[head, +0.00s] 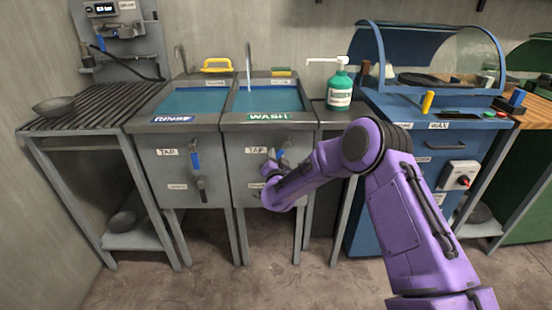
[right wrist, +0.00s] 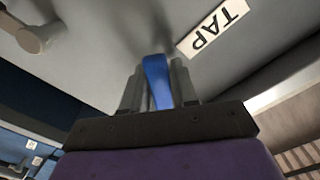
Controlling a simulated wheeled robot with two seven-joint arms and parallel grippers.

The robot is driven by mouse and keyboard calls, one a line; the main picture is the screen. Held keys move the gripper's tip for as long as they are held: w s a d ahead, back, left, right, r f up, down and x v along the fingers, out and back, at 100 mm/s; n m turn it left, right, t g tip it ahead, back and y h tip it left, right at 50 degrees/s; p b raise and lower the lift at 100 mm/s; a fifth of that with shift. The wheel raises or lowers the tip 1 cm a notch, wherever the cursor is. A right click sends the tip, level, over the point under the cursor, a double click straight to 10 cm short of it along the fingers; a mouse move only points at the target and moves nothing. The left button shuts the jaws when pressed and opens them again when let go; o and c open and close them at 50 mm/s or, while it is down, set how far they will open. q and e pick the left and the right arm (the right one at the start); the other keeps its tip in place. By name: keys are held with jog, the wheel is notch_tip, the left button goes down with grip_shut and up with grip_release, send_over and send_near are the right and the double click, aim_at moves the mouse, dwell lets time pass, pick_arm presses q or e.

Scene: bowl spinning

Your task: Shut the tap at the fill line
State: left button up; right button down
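The WASH basin (head: 232,120) holds blue water, and a pale stream (head: 249,82) runs from its spout. On the basin's grey front, beside a TAP label (head: 256,150), is its blue tap lever, mostly hidden by my right gripper (head: 277,158). In the right wrist view, the blue lever (right wrist: 157,80) stands between the two grey fingers, which lie close against both its sides, with the TAP label (right wrist: 212,28) near. My right gripper appears shut on it. A fill line cannot be made out. My left gripper is not in view.
The RINSE basin (head: 140,125) on the left has its own blue tap lever (head: 195,160) and no visible stream. A green soap bottle (head: 339,92) stands right of the WASH basin. A blue hooded bench (head: 400,150) is farther right. A bowl (head: 54,106) sits on the left rack.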

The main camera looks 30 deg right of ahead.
aim_at(287, 155)
jog(key=shift+s+d+f+n+p, duration=0.3)
jog(key=shift+d+n+p, duration=0.25)
jog(key=shift+n, duration=0.65)
jog(key=shift+s+d+f+n+p, duration=0.15)
jog(key=shift+s+d+n+p, duration=0.3)
jog(key=shift+n, duration=0.75)
jog(key=shift+s+d+f+n+p, duration=0.3)
jog(key=shift+d+n+p, duration=0.3)
jog(key=shift+n, duration=0.6)
jog(key=c, duration=1)
grip_release()
jog(key=shift+o, duration=0.2)
jog(key=shift+s, duration=0.1)
jog(key=v, duration=1)
jog(key=shift+s, duration=0.2)
